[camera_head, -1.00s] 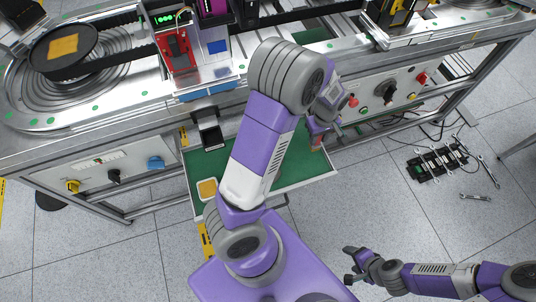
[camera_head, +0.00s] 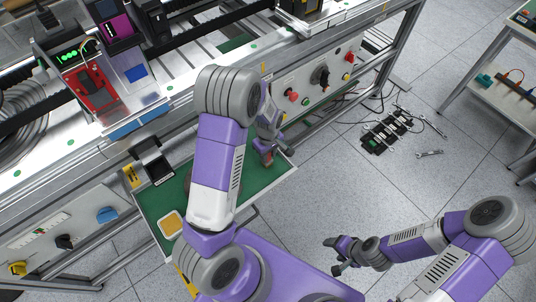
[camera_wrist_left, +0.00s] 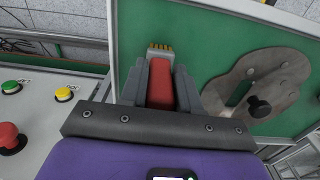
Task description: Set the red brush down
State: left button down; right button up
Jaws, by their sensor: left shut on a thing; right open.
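My left gripper (camera_head: 267,156) is over the right end of the green-lined drawer (camera_head: 165,198) in the head view. In the left wrist view it is shut on the red brush (camera_wrist_left: 161,84), a red handle with yellow bristles pointing away between the grey fingers. The green drawer surface (camera_wrist_left: 215,40) lies behind the brush; I cannot tell whether they touch. In the head view the brush is not clearly visible. My right gripper (camera_head: 340,257) is open and empty above the floor, away from the bench.
A yellow-topped square dish (camera_head: 171,223) sits in the drawer's left part. A grey-brown irregular piece with a black knob (camera_wrist_left: 259,106) lies on the green surface right of the brush. A control panel with a red button (camera_head: 291,96) borders the drawer. A black rack (camera_head: 388,130) lies on the floor.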

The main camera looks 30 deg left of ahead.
pick_arm(q)
jog(key=c, duration=1.3)
grip_release()
jog(key=shift+f, duration=0.1)
jog(key=o, duration=0.5)
